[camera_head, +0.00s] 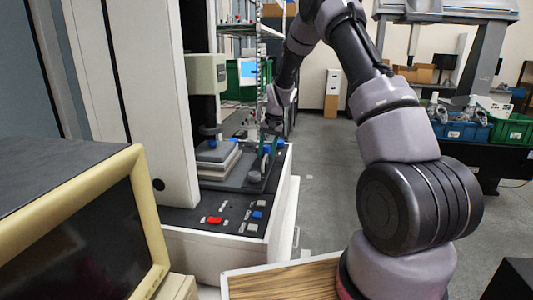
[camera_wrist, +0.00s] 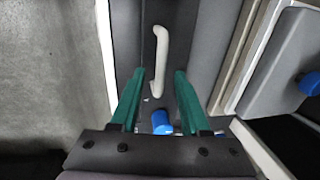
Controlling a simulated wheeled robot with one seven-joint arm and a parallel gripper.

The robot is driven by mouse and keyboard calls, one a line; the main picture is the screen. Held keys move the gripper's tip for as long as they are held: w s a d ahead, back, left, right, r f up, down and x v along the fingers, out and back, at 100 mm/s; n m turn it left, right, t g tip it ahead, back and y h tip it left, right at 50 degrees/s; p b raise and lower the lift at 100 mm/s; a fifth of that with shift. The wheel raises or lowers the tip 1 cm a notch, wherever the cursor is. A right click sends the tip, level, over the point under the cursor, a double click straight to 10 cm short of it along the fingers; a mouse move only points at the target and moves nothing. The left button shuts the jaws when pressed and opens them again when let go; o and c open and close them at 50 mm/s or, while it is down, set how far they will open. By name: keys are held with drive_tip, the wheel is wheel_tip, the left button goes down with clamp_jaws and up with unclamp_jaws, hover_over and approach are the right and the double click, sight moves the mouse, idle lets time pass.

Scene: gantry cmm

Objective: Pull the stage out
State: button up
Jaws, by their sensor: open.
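The stage is a dark grey plate (camera_head: 238,183) on the machine's black bed in the head view, with lighter stacked plates (camera_head: 216,152) on it. In the wrist view a pale bar handle (camera_wrist: 160,45) stands on a dark grey surface (camera_wrist: 203,35). My gripper (camera_wrist: 158,76) has two green fingers, open, one on each side of the handle's near end in the picture. I see no clear contact, and the depth between them is hard to tell. A blue knob (camera_wrist: 161,122) shows between the fingers closer to the palm.
A light grey plate with a blue knob (camera_wrist: 310,84) lies at the right of the wrist view. Small red and blue buttons (camera_head: 214,220) sit on the bed's front. A yellow-framed monitor (camera_head: 80,225) stands near left. Open floor (camera_head: 325,165) lies right of the machine.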

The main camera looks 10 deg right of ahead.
clamp_jaws()
idle(1.4)
